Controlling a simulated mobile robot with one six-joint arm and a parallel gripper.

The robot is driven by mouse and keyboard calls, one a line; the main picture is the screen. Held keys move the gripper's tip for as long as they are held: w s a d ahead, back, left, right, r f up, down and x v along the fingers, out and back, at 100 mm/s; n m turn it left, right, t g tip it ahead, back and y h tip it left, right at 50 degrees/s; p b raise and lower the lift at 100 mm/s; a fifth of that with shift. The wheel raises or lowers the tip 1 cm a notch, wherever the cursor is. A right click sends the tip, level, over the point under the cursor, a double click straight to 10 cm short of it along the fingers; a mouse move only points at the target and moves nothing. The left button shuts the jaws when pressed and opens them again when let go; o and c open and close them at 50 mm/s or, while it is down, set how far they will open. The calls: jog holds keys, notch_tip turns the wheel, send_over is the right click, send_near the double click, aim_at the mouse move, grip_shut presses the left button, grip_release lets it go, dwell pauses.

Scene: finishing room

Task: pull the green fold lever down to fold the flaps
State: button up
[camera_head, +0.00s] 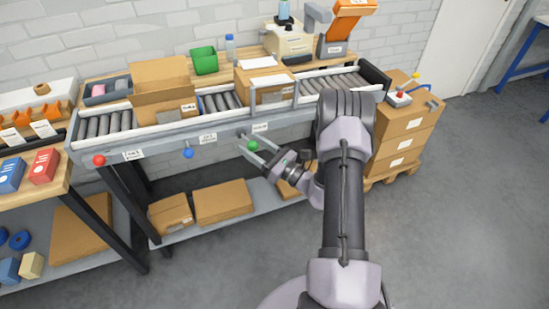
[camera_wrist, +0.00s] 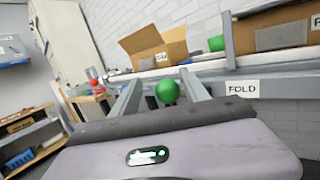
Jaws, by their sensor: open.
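The green fold lever knob (camera_head: 252,146) sticks out from the front rail of the conveyor, left of and below a small label. In the wrist view the green knob (camera_wrist: 167,91) shows between the two fingers, close to a label reading FOLD (camera_wrist: 242,88). My gripper (camera_head: 255,149) is open, with its fingers on either side of the knob. I cannot tell whether either finger touches it. An open cardboard box (camera_head: 160,83) with raised flaps sits on the rollers, left of the metal frame (camera_head: 272,93) over the conveyor.
A red knob (camera_head: 99,160) and a blue knob (camera_head: 188,153) stick out along the same rail to the left. A shelf (camera_head: 235,207) with flat cartons lies below. Stacked boxes (camera_head: 403,140) with a red-button control stand at the right. The floor at the right is clear.

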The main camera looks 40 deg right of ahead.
jog(key=p+v, duration=0.3)
jog(key=v, duration=1.1)
jog(key=shift+s, duration=0.35)
